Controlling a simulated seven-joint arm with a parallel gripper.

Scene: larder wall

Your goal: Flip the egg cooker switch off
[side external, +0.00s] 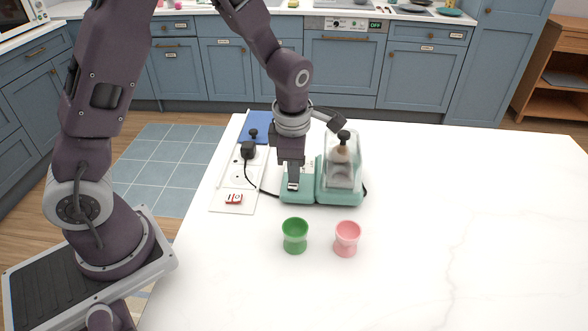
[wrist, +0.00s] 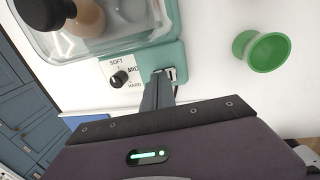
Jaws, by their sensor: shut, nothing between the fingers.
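The mint-green egg cooker (side external: 327,195) stands on the white counter, with a clear domed lid over an egg. In the wrist view its body (wrist: 160,57) carries a dial marked SOFT, MID and HARD (wrist: 119,78). A small pale switch (wrist: 171,74) sits beside the dial, near the body's edge. My gripper (side external: 292,185) is shut and empty, pointing down over the cooker's left part. In the wrist view the fingertips (wrist: 160,77) are right at the switch and partly cover it. I cannot tell whether they touch it, or which way it is set.
A white power strip (side external: 226,187) with a black plug (side external: 248,150) and a red switch (side external: 233,199) lies left of the cooker. A green egg cup (side external: 295,236) and a pink egg cup (side external: 347,239) stand in front. The counter's right side is clear.

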